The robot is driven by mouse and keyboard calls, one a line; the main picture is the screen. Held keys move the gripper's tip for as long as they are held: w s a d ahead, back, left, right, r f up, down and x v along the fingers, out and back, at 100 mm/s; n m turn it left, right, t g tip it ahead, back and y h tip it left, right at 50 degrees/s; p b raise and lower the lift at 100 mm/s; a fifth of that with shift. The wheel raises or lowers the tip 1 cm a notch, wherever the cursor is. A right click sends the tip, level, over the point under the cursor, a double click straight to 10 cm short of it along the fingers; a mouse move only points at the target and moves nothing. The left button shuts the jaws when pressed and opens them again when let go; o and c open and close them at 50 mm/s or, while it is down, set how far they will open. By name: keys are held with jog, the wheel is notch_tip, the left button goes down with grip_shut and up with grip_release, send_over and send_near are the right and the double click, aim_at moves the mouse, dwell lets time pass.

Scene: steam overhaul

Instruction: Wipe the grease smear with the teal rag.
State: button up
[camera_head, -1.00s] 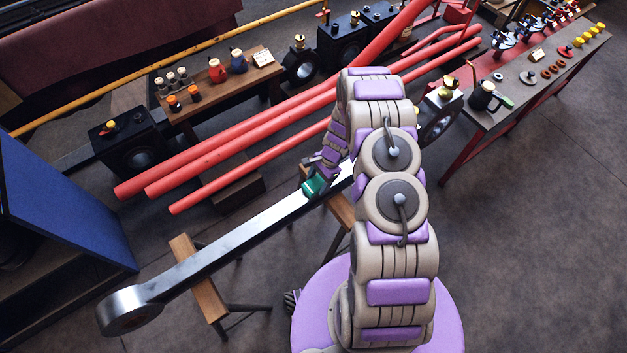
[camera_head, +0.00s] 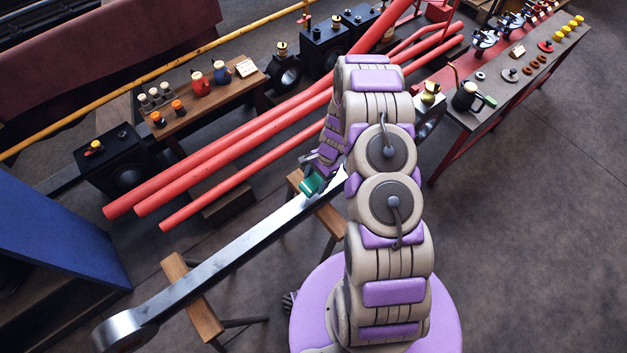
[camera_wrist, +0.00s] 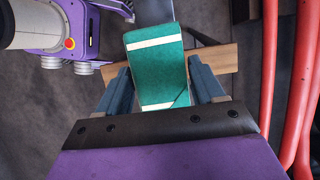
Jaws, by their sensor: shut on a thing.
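The teal rag (camera_wrist: 157,68), a folded block with two pale stripes, is between the fingers of my gripper (camera_wrist: 160,85) in the wrist view. In the head view the rag (camera_head: 311,185) is at the end of my arm, at the steel rod (camera_head: 235,252). My gripper (camera_head: 315,176) is shut on it. The rag is over or against the rod's top face; I cannot tell whether it touches. The rod (camera_wrist: 153,10) runs beyond the rag in the wrist view. I cannot make out the grease smear; it may be hidden by the rag or my arm.
Wooden trestles (camera_head: 193,299) hold the rod. Red pipes (camera_head: 235,154) lie beyond it. A side bench (camera_head: 185,122) carries oil cans and small jars. A long bench (camera_head: 500,110) with a dark jug (camera_head: 466,97) stands at right. A blue panel (camera_head: 55,225) is at left.

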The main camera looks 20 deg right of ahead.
jog(key=shift+p+v, duration=0.35)
jog(key=shift+v, duration=0.8)
jog(key=shift+s+a+r, duration=0.1)
jog(key=shift+a+r, duration=0.05)
jog(key=shift+a, duration=0.35)
jog(key=shift+d, duration=0.15)
